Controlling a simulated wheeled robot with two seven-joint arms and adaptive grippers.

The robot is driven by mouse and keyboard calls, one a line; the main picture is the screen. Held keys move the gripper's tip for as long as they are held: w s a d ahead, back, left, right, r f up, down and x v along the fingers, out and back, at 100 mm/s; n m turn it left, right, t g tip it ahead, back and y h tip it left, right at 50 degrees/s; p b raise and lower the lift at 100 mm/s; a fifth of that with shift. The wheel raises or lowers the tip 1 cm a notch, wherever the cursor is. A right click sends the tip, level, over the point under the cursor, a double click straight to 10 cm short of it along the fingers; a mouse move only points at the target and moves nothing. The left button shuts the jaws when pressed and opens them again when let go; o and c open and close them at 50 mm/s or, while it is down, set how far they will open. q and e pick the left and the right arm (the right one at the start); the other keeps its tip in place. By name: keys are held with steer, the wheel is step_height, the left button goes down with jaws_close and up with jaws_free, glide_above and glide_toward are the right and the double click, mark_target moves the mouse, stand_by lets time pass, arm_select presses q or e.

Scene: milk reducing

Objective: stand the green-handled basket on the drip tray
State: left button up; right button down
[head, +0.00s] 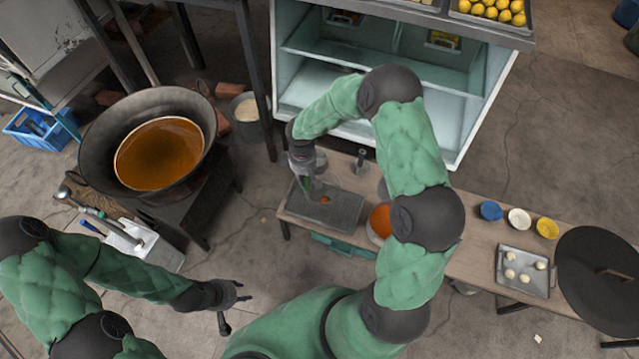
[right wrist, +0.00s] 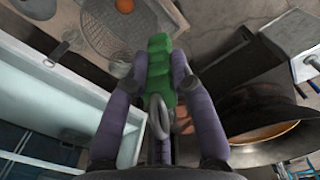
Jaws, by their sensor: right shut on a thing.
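My right gripper (head: 307,184) is shut on the green handle (head: 304,184) of the basket. The right wrist view shows the green handle (right wrist: 160,72) between the two purple-grey fingers, with a grey metal loop at its near end. The grey drip tray (head: 345,213) lies on the wooden bench, below and beside the gripper. A round mesh shape (right wrist: 104,38) shows over the tray in the right wrist view, with an orange spot near it; I cannot tell whether it touches the tray. My left gripper (head: 236,307) is open and empty over the floor.
A large wok of orange-brown liquid (head: 160,155) stands at the left. A bowl of orange stuff (head: 381,220) is right of the tray. A glass cabinet (head: 380,62) stands behind the bench. Small bowls, a dough tray (head: 523,270) and a dark lid (head: 600,270) are further right.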

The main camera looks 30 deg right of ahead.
steer(key=shift+w+d+f+n+b, duration=0.15)
steer(key=shift+d+f+n+b, duration=0.3)
steer(key=shift+d+f+n, duration=1.6)
steer(key=shift+w+d+f+n+b, duration=0.15)
steer(key=shift+f+b, duration=0.35)
steer(key=shift+f, duration=3.25)
steer(key=shift+w+d+f+n+b, duration=0.1)
steer(key=shift+d+f+n+b, duration=0.35)
steer(key=shift+d+f+n, duration=1.6)
steer(key=shift+a+f+m+b, duration=0.3)
steer(key=shift+a+f+m, duration=0.6)
steer(key=shift+f, duration=0.25)
steer(key=c, duration=1)
jaws_free()
steer(key=shift+a, duration=0.1)
steer(key=shift+s, duration=0.1)
step_height(320, 180, up, 12)
